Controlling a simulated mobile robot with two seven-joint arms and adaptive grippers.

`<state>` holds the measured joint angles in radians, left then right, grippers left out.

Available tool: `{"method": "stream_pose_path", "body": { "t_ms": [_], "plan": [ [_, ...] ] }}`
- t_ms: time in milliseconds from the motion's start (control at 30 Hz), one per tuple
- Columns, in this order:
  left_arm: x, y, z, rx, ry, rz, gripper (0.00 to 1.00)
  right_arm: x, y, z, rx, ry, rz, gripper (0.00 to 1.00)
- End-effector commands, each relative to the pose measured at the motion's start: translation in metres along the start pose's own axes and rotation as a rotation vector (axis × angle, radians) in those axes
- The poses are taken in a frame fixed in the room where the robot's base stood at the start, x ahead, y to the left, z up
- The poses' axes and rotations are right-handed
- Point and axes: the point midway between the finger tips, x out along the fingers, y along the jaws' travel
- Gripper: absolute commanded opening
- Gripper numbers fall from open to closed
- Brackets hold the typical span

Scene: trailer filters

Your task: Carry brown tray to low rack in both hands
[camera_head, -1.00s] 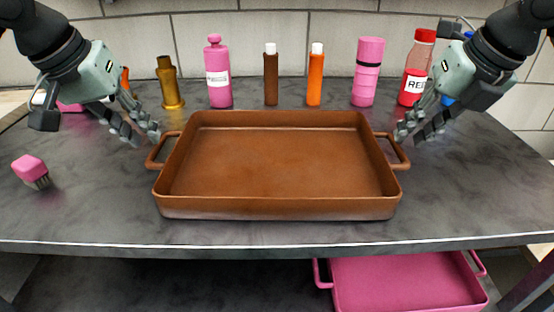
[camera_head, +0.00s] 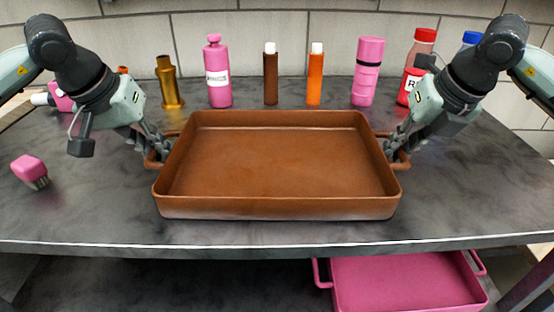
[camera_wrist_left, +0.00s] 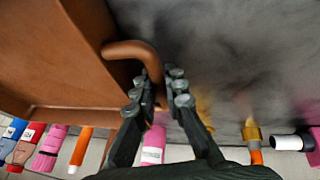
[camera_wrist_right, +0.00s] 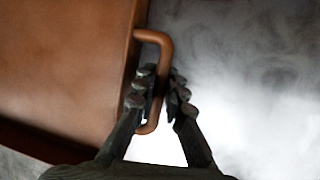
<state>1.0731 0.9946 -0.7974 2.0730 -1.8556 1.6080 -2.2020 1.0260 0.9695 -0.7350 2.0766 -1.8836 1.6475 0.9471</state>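The brown tray (camera_head: 280,208) sits empty on the dark countertop, with one loop handle on each short side. My left gripper (camera_head: 160,153) is at its left handle, with a finger on each side; in the left wrist view that handle (camera_wrist_left: 135,47) passes between the fingertips (camera_wrist_left: 158,88). My right gripper (camera_head: 396,150) straddles the right handle (camera_wrist_right: 152,37), which runs between its fingertips (camera_wrist_right: 160,88). Both grippers look narrowly open around the handles; firm contact cannot be made out. The low rack (camera_head: 150,285) is the dark shelf below the countertop.
A pink tray (camera_head: 405,285) occupies the right of the lower shelf; its left part looks clear. Several bottles, among them a pink one (camera_head: 218,88) and a red-capped one (camera_head: 412,85), stand behind the brown tray. A pink brush (camera_head: 30,170) lies at the left.

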Motion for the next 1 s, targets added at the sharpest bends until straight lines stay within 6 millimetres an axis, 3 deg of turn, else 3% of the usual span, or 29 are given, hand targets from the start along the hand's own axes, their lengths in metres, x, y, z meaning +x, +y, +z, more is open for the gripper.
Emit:
{"method": "stream_pose_path", "body": {
  "t_ms": [533,1000],
  "plan": [
    [-0.004,0.001,-0.002,0.000,0.002,0.000,0.00,-0.004,0.001,0.002,0.000,-0.002,0.001,0.00],
    [-0.045,0.009,-0.019,0.000,0.002,0.000,0.00,-0.045,0.010,0.019,0.000,-0.001,0.000,0.00]
  ]
}}
